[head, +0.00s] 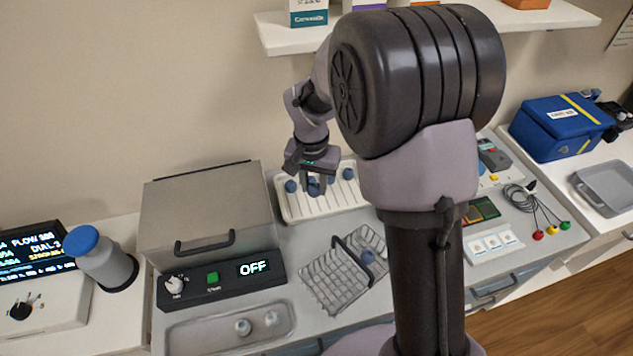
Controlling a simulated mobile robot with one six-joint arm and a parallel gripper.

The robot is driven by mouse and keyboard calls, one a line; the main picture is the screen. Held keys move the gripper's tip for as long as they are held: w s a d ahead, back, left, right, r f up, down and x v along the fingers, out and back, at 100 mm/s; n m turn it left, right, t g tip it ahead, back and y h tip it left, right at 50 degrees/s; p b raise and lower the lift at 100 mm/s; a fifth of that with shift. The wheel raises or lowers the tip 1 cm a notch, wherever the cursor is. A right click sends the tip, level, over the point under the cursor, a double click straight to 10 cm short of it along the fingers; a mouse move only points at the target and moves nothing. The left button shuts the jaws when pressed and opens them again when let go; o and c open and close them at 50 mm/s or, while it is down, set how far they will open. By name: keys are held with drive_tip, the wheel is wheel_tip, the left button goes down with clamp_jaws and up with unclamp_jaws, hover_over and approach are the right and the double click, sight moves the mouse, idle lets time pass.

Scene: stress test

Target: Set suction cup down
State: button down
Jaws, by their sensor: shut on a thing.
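My gripper (316,190) points down over the white ribbed tray (329,203) at the back of the counter. It is shut on a suction cup with a blue bulb (314,186), partly hidden between the fingers. I cannot tell whether this cup touches the tray. Other blue-bulbed suction cups are on the tray, one left of my gripper (290,186) and one to its right (348,173). My arm hides the tray's right end.
A wire basket (335,288) with a blue bulb (367,257) stands in front of the tray. A grey box (205,210) reading OFF is at left. A shallow tray (195,334) holds two pale bulbs. Cables with coloured ends (538,233) lie at right.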

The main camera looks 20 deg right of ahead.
sight(311, 206)
drive_tip(key=m, duration=0.1)
drive_tip(key=w+m, duration=0.1)
drive_tip(key=m, duration=0.1)
drive_tip(key=shift+w+a+r, duration=0.25)
drive_tip(key=shift+a+r, duration=0.05)
drive_tip(key=shift+a, duration=0.05)
drive_tip(key=f+b, duration=0.1)
drive_tip(key=f, duration=0.2)
drive_tip(key=w+f+m+b, duration=0.1)
drive_tip(key=f, duration=0.3)
drive_tip(key=f+m+b, duration=0.1)
drive_tip(key=f, duration=0.2)
drive_tip(key=shift+w+d+f+h, duration=0.1)
drive_tip(key=shift+w+f+h, duration=0.15)
drive_tip(key=shift+h, duration=0.15)
drive_tip(key=shift+r, duration=0.2)
drive_tip(key=shift+f, duration=0.1)
drive_tip(key=c, duration=1.5)
unclamp_jaws()
drive_tip(key=shift+f, duration=0.1)
drive_tip(key=shift+o, duration=0.7)
